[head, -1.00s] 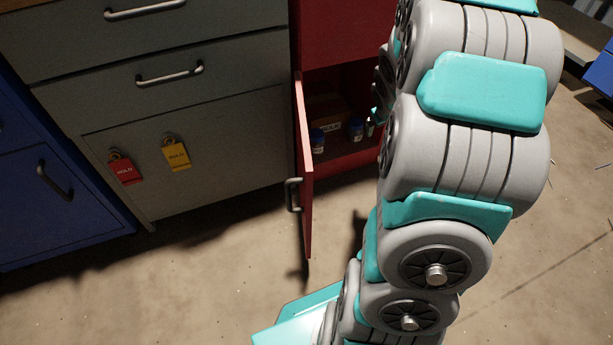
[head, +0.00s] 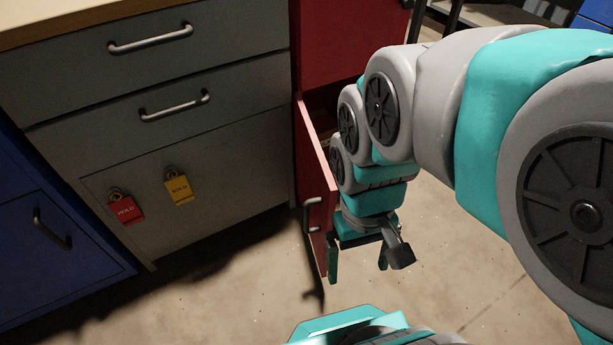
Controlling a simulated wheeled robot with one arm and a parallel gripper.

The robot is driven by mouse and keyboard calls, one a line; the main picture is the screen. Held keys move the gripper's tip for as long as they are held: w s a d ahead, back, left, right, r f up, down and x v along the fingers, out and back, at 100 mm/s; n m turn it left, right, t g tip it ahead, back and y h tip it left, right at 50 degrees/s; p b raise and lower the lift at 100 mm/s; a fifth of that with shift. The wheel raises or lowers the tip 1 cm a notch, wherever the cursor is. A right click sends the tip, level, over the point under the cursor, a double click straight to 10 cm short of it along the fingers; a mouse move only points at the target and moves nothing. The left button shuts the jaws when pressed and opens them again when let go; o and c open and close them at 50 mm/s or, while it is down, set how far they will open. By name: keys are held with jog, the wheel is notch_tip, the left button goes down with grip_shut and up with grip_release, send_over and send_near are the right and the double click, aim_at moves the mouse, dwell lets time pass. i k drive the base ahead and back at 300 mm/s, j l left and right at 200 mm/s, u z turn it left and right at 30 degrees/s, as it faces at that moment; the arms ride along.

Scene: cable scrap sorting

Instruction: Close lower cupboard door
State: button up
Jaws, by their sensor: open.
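The lower cupboard door (head: 313,148) is red and stands open, swung out from the red cupboard (head: 345,40). Its grey bar handle (head: 308,215) is on the outer, left-facing side. My gripper (head: 357,270) is pointed down with its two fingers apart and nothing between them. It is on the right, inner side of the door, near the door's free edge. Its left finger overlaps that edge in the picture, and I cannot tell whether they touch. My arm hides most of the cupboard's inside.
A blue cabinet (head: 70,270) is at the far left. The concrete floor (head: 225,290) in front is bare.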

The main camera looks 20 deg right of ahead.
aim_at(317, 190)
jog(key=k+j+z, duration=0.1)
jog(key=k+j, duration=0.3)
jog(key=j, duration=0.2)
jog(key=k+j, duration=0.4)
jog(key=j, duration=0.2)
jog(key=z, duration=0.05)
